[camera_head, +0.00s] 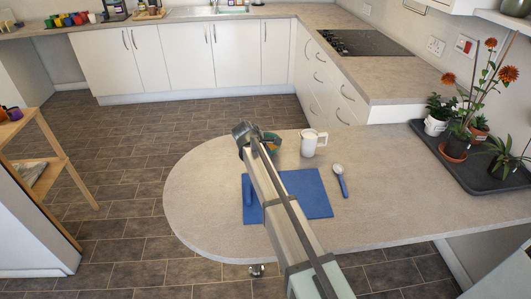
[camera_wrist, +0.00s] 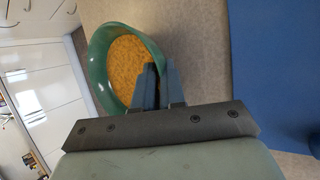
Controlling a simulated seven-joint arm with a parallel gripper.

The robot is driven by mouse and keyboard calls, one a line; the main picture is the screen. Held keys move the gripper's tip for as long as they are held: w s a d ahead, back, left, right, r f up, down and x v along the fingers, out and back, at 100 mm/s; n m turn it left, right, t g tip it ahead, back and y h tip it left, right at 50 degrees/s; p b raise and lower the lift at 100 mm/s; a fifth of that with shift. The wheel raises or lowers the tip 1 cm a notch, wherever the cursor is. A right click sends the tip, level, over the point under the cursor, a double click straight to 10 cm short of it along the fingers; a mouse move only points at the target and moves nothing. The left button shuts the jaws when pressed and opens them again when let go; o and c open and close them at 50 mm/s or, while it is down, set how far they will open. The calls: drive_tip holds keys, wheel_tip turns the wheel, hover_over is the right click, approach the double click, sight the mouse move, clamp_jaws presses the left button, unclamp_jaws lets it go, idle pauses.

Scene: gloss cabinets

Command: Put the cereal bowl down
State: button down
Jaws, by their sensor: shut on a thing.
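The cereal bowl (camera_wrist: 97,62) is green outside and holds orange-yellow cereal (camera_wrist: 130,65). In the wrist view it sits left of centre, and my gripper (camera_wrist: 160,84) is shut on its near-right rim, one finger inside and one outside. In the head view the bowl (camera_head: 273,139) shows partly behind my gripper, over the far part of the rounded grey counter (camera_head: 195,190). The arm hides part of it. I cannot tell whether the bowl's base touches the counter.
A white mug (camera_head: 309,145) stands just right of the bowl. A blue mat (camera_head: 310,195) lies nearer, with a spoon (camera_head: 340,178) to its right. A dark tray (camera_head: 455,170) of potted plants is at the right. The counter's rounded left end is bare.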

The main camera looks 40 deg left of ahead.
wheel_tip(320, 180, up, 8)
drive_tip(key=shift+r, duration=0.1)
drive_tip(key=s+d, duration=0.6)
drive_tip(key=d, duration=0.4)
drive_tip(key=s+d, duration=0.6)
drive_tip(key=d, duration=0.4)
drive_tip(key=shift+d+f, duration=0.15)
drive_tip(key=shift+f, duration=4.05)
drive_tip(key=c, duration=1.7)
unclamp_jaws()
drive_tip(key=shift+f, duration=0.15)
drive_tip(key=o, duration=0.5)
